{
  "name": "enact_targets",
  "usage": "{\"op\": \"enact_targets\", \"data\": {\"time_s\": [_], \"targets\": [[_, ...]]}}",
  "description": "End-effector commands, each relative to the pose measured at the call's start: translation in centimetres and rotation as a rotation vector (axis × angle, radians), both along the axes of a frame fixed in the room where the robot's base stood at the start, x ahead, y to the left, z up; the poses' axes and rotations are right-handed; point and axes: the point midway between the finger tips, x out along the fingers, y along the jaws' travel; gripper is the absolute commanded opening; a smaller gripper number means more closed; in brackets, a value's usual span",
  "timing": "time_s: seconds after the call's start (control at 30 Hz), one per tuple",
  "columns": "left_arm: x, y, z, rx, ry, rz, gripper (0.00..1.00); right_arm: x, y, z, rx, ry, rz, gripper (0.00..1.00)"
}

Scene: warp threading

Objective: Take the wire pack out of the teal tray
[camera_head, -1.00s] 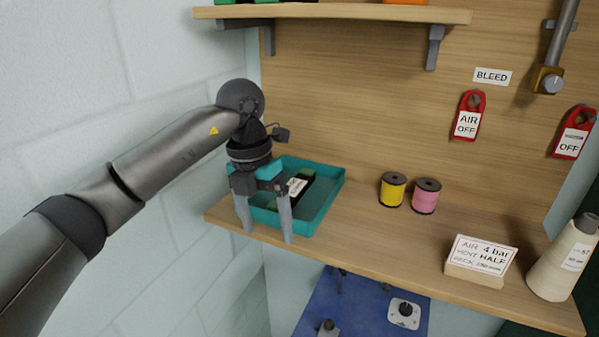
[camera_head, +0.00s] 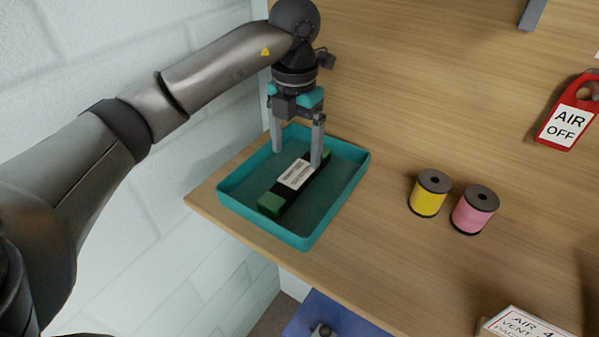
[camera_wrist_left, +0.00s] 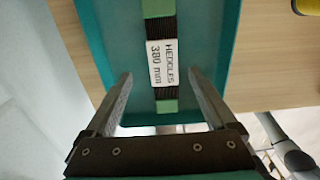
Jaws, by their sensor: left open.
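The wire pack (camera_head: 272,203) is a long dark bundle with green ends and a white label. It lies inside the teal tray (camera_head: 304,243) on the wooden shelf. In the left wrist view the pack (camera_wrist_left: 162,62) shows a label reading "HEDDLES 380 mm", and the tray (camera_wrist_left: 222,38) surrounds it. My left gripper (camera_head: 298,160) is open and empty, pointing down over the far part of the tray. In the left wrist view its two fingers (camera_wrist_left: 160,80) are spread on either side of the pack's line. I cannot tell the fingertips' height above it. My right gripper is not in view.
A yellow spool (camera_head: 428,196) and a pink spool (camera_head: 474,211) stand right of the tray. A sign card (camera_head: 522,326) is at the lower right. A pale block wall (camera_head: 120,50) is close on the left.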

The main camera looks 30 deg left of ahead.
Motion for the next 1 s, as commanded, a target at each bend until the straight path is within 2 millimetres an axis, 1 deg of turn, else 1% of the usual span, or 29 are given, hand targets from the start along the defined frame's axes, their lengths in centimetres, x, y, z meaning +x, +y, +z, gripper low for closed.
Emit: {"op": "enact_targets", "data": {"time_s": [0.07,0.17,0.33,0.43,0.63,1.0], "targets": [[-0.2,-0.2,-0.8,0.001,0.004,-0.001,0.9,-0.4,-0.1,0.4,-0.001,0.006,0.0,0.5],[-0.4,-0.4,-2.2,0.0,0.005,-0.001,0.9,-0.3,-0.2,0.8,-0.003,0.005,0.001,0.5],[-0.5,-0.5,-4.3,-0.001,0.002,0.001,0.9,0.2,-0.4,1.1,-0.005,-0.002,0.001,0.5],[-0.4,-0.5,-4.8,0.0,0.0,0.0,0.9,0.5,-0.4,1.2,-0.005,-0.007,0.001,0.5],[-0.4,-0.5,-4.8,0.0,-0.001,-0.001,0.9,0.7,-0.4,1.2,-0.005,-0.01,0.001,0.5],[-0.4,-0.5,-4.8,0.0,0.0,-0.001,0.48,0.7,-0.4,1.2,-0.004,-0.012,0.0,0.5]]}}
